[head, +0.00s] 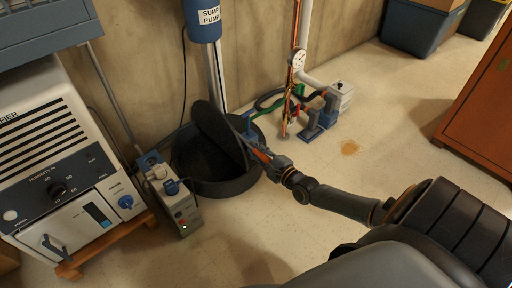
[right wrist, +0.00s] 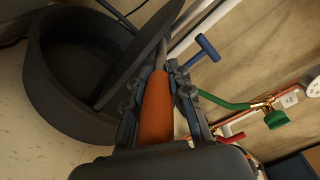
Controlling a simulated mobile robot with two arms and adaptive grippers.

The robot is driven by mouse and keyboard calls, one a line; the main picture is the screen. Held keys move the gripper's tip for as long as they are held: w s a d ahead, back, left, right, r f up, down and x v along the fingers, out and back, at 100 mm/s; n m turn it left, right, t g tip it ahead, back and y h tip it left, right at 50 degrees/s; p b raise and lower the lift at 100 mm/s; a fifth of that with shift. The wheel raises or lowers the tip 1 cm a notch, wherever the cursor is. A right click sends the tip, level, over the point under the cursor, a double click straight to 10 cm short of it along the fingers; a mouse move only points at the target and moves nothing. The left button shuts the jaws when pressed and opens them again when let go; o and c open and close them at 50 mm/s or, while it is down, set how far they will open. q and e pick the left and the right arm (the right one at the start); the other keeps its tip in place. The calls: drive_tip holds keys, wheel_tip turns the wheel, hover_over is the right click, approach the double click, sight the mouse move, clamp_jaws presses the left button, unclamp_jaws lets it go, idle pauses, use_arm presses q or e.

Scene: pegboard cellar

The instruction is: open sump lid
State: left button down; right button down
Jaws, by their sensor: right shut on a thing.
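The sump lid (head: 219,132) is a dark round disc, tilted steeply up over the black sump basin (head: 255,185). Part of the dark hollow inside the basin is uncovered to the left of the lid. My left gripper is not in view.
A grey box with blue plugs (head: 180,205) stands close left of the basin, beside the white dehumidifier (head: 65,160). A sump pump pipe (head: 216,75) rises behind the lid. Floor (head: 385,125) on the right is clear.

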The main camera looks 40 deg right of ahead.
drive_tip(key=c, duration=1.1)
unclamp_jaws()
drive_tip(key=shift+c, duration=0.2)
drive_tip(key=shift+s, duration=0.15)
drive_tip(key=s+d, duration=0.1)
drive_tip(key=s, duration=1)
drive_tip(key=shift+s+r, duration=0.3)
drive_tip(key=shift+s, duration=0.1)
